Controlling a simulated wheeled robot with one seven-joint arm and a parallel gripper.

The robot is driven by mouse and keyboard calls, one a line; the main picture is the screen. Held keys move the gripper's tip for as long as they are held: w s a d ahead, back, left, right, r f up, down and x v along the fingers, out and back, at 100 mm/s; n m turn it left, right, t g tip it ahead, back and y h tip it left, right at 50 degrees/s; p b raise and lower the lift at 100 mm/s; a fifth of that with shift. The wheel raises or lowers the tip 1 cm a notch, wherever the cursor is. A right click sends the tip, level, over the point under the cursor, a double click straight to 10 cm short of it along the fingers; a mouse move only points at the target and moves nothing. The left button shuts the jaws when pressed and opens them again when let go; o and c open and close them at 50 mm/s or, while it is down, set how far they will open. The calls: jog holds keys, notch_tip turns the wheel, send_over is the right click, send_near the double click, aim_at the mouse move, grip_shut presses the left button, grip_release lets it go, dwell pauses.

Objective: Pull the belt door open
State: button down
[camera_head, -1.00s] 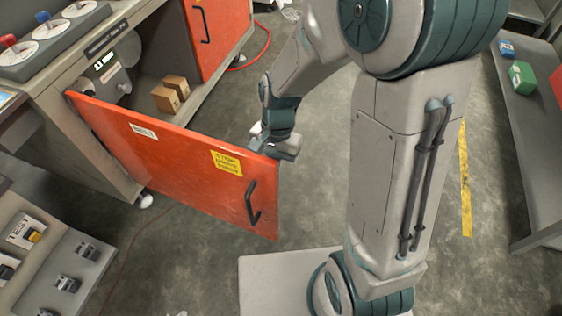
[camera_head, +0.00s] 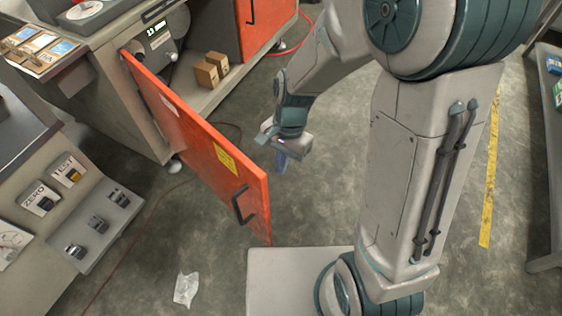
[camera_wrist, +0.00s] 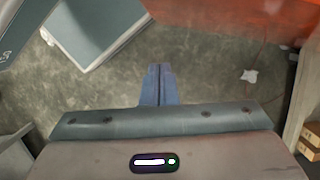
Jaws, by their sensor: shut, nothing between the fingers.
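The belt door (camera_head: 200,145) is an orange panel with a yellow label and a dark handle (camera_head: 240,205) near its free end. It stands swung wide out from the cabinet, hinged at its left end. My gripper (camera_head: 281,164) is on the inner side of the door, to the right of it and apart from it. In the wrist view my gripper's fingers (camera_wrist: 158,85) are together with nothing between them, pointing over bare floor. The orange door (camera_wrist: 240,12) also shows at the top right of the wrist view.
The cabinet's open bay holds small cardboard boxes (camera_head: 211,68). A second orange door (camera_head: 266,22) is at the top. A crumpled white paper (camera_head: 186,289) lies on the floor. A console with switches (camera_head: 75,210) is at left, a grey bench (camera_head: 548,150) at right.

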jog(key=w+d+r+p, duration=0.1)
jog(key=w+d+r, duration=0.1)
jog(key=r, duration=0.3)
jog(key=w+d+r+p, duration=0.1)
jog(key=w+d+r, duration=0.1)
jog(key=r, duration=0.2)
jog(key=shift+w+d+r+p, duration=0.25)
jog(key=shift+d+r+p, duration=0.05)
jog(key=shift+r+p, duration=0.05)
jog(key=s+d+r+n+t+p, duration=0.1)
jog(key=s+d+r+n+p, duration=0.1)
jog(key=r, duration=0.4)
jog(key=s+d+r+n+t+h+p, duration=0.1)
jog(key=s+d+r+n+t+p, duration=0.1)
jog(key=s+d+r+p, duration=0.2)
jog(key=s+d+r+n+t+p, duration=0.2)
jog(key=r+p, duration=0.4)
jog(key=r, duration=0.4)
jog(key=shift+s+d+h, duration=0.3)
jog(key=shift+s+d, duration=0.55)
jog(key=shift+d, duration=0.15)
